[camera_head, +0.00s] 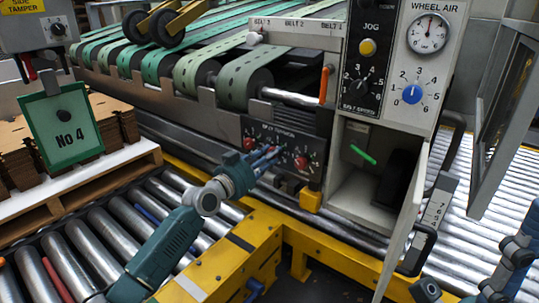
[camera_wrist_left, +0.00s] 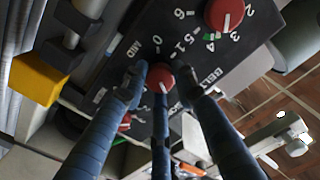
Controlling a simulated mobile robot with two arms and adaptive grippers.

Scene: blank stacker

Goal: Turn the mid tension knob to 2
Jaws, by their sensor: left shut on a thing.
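The black belt tension panel (camera_head: 279,133) carries red knobs with white pointers. The mid knob (camera_wrist_left: 160,78) is in the middle of the left wrist view, below the word MID. My left gripper (camera_head: 272,155) is at the panel's middle, its blue fingers shut around this knob. The fingers hide the knob in the head view and much of its dial in the wrist view. Its pointer shows as a short white line, but I cannot read its setting. Blue parts of my right arm show at the right edge of the head view; its jaw state is unclear.
Other red knobs flank it: one at the left (camera_head: 249,143) and one at the right (camera_head: 301,162). A yellow block (camera_head: 310,201) sits below the panel's right end. An open cabinet door (camera_head: 405,225) and yellow frame rail (camera_head: 330,248) are close by.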

